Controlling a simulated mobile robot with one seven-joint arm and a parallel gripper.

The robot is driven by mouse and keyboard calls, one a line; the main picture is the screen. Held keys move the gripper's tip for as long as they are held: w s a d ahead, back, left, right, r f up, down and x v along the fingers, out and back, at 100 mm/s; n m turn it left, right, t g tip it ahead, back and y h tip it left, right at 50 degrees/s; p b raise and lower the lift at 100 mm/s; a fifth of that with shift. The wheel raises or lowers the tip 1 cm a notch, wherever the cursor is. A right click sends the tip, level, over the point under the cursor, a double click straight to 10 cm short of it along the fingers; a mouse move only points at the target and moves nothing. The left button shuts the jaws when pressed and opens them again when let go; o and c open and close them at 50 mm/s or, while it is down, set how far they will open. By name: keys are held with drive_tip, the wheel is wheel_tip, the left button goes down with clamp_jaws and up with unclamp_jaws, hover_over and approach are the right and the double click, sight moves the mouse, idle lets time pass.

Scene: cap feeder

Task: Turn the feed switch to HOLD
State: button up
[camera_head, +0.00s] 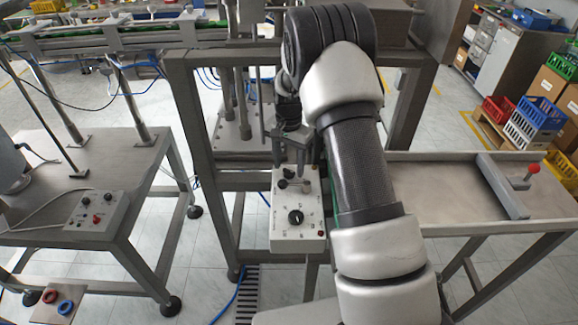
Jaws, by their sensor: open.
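A white control box (312,243) is mounted on the grey frame, low in the middle of the view. It carries a black rotary knob (296,217) on its lower half and a smaller switch with a dark lever (284,183) on its upper part. The labels are too small to read, so I cannot tell which one is the feed switch or where it points. My gripper (289,168) is open, pointing down over the upper part of the box, with its fingertips close to the small switch. Contact cannot be told. My arm covers the area right of the box.
A second control box (97,211) with several buttons sits on the left table (60,180). A metal bench (430,190) with a red-knobbed lever (530,171) is on the right. Frame posts (195,130) stand close behind my gripper. A blue cable lies on the floor.

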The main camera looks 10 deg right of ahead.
drive_tip(key=shift+f, duration=0.75)
drive_tip(key=c, duration=1.1)
drive_tip(key=shift+n+b, duration=0.3)
drive_tip(key=shift+n, duration=0.1)
drive_tip(key=shift+f+n+b, duration=0.1)
drive_tip(key=shift+n+b, duration=0.35)
drive_tip(key=shift+n, duration=0.15)
drive_tip(key=n+b, duration=0.1)
drive_tip(key=n, duration=0.2)
drive_tip(key=shift+b, duration=0.35)
drive_tip(key=n+b, duration=0.1)
drive_tip(key=n, duration=0.5)
drive_tip(key=shift+n+b, duration=0.3)
drive_tip(key=shift+n, duration=0.1)
